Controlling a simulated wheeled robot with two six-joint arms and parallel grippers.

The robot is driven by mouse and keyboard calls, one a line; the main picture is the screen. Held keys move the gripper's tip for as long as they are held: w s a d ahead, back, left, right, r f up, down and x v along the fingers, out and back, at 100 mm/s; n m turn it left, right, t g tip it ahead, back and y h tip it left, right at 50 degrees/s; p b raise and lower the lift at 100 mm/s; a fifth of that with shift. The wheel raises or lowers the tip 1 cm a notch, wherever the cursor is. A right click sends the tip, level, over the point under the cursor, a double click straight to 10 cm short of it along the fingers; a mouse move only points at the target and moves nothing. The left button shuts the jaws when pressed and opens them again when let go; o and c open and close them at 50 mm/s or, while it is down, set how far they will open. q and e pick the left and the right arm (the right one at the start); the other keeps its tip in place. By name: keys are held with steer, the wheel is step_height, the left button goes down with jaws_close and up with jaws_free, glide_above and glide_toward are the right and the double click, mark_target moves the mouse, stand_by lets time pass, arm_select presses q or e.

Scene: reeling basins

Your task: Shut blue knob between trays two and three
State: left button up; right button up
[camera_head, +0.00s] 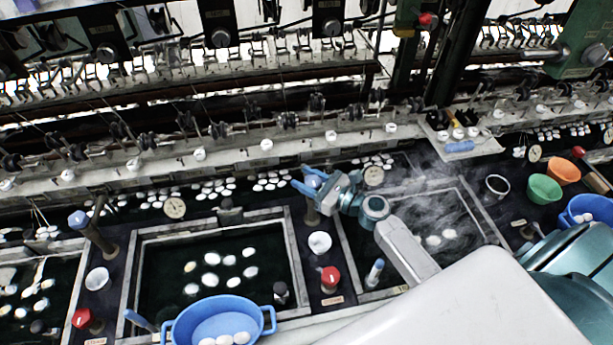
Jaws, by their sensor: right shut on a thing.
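A blue knob (314,181) tops a dark post between the middle tray (293,250) and the steaming right tray (484,217). My right gripper (308,180) reaches in from the right and is shut on this knob, its blue fingers on either side of it. The fingers hide part of the knob. Another blue knob (78,219) tops a tilted post between the left tray (72,295) and the middle tray. My left gripper is not in view.
A red knob (330,276) and a white cup (320,242) stand below the held knob. A blue basin (220,318) with cocoons sits at the middle tray's front edge. Green (544,188) and orange (563,171) bowls are at right. Machinery runs along the back.

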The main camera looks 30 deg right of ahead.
mark_target(320, 188)
stand_by(0.3)
steer(key=o, duration=1)
steer(key=shift+c, duration=0.2)
steer(key=shift+s+d+f+b, duration=0.2)
steer(key=shift+s+d+b, duration=0.15)
steer(key=shift+s, duration=0.1)
steer(key=b+v, duration=0.5)
steer(key=v, duration=0.3)
steer(key=shift+a, duration=0.1)
steer(key=shift+b+v, duration=0.8)
steer(key=shift+v, duration=0.1)
